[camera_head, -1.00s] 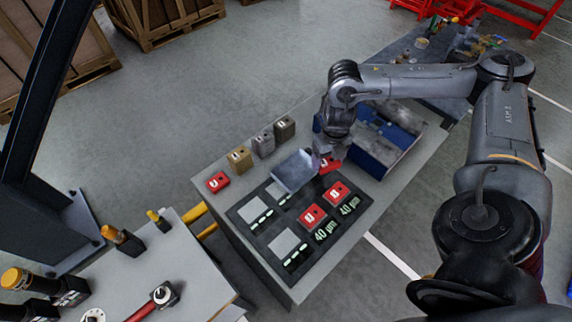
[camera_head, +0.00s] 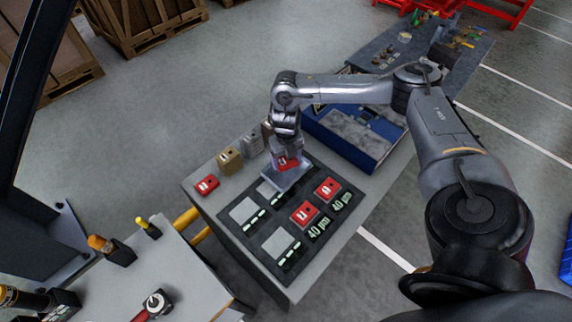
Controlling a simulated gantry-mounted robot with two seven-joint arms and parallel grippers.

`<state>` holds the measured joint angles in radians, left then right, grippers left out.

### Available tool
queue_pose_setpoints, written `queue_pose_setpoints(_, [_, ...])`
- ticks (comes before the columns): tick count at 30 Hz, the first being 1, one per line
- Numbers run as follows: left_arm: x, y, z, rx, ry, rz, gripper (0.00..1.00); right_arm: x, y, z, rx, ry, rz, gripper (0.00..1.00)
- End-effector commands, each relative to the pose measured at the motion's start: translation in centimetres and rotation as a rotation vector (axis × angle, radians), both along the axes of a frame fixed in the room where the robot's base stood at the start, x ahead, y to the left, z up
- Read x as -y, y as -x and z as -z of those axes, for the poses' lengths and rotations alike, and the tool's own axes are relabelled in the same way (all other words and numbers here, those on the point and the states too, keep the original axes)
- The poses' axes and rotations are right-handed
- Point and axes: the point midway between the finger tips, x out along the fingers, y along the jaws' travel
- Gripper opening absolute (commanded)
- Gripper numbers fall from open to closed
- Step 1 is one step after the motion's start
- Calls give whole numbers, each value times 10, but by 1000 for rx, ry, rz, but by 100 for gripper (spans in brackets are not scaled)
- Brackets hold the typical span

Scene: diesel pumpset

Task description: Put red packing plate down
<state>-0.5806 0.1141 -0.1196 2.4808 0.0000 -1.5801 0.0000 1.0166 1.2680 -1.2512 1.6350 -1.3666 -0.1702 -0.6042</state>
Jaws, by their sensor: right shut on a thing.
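My right gripper (camera_head: 287,158) is shut on a red packing plate (camera_head: 289,165). It holds the plate over the upper end of a dark mat (camera_head: 262,223) with pale squares, close to a pale grey square surface (camera_head: 287,180). I cannot tell whether the plate touches that surface. Two other red plates lie on the mat beside the "40 µm" labels, one nearer (camera_head: 304,214) and one farther (camera_head: 327,189). Another red block (camera_head: 207,185) sits at the left edge of the grey table (camera_head: 205,207). My left gripper is out of view.
A tan block (camera_head: 229,160) and a grey block (camera_head: 252,145) stand along the table's back edge. A smaller table (camera_head: 180,271) with tools is at lower left. Two pale squares on the mat are bare.

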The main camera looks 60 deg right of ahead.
Motion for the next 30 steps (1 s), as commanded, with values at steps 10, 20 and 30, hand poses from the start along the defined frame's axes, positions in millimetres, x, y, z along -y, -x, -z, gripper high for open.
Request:
queue_pose_setpoints(10, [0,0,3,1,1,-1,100,0,-1,30,0,0,1,25])
queue_pose_setpoints(20, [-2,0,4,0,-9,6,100,0,-1,40,2,0,1,25])
queue_pose_setpoints(30, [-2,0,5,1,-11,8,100,0,-1,43,-1,1,1,89])
